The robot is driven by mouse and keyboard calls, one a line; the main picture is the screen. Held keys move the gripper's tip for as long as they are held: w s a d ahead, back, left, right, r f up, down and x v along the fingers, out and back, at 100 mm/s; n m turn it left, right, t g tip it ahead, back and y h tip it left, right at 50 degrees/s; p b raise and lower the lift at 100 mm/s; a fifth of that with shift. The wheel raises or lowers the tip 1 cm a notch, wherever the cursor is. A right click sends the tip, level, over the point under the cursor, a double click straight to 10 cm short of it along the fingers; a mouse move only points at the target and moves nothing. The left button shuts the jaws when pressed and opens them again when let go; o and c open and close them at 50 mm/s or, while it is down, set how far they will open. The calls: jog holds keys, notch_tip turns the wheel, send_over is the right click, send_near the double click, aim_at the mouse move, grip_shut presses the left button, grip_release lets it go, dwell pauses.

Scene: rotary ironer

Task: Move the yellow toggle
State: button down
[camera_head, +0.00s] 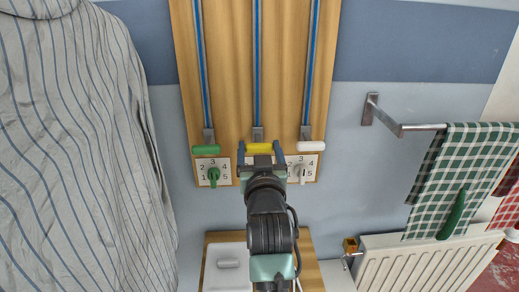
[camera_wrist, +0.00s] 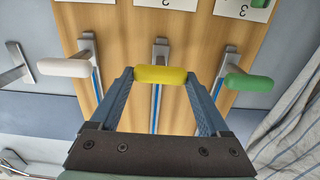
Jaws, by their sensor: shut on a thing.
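The yellow toggle (camera_head: 259,147) is a short horizontal bar on the middle of three blue slide tracks on a wooden panel (camera_head: 228,60). My gripper (camera_head: 261,150) is at it, with one finger at each end of the bar. In the wrist view the yellow toggle (camera_wrist: 161,75) spans between the two blue fingertips (camera_wrist: 161,77), which close on its ends. The toggle sits on a metal bracket low on its track. The dial behind my gripper is hidden in the head view.
A green toggle (camera_head: 206,149) is to the left and a white toggle (camera_head: 311,146) to the right, both at similar height. Numbered dials (camera_head: 213,173) sit below. A striped cloth (camera_head: 80,150) hangs at left; a towel rail (camera_head: 400,124) and radiator (camera_head: 425,265) are at right.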

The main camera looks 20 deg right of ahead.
notch_tip(320, 180, up, 35)
jog(key=p, duration=2)
jog(key=shift+c, duration=0.2)
grip_release()
jog(key=shift+o, duration=0.2)
jog(key=shift+f, duration=0.1)
jog(key=shift+f, duration=0.1)
jog(key=shift+s, duration=0.15)
jog(key=s+a+b, duration=0.2)
jog(key=s+b, duration=0.3)
jog(key=s, duration=0.7)
jog(key=shift+s+a, duration=0.3)
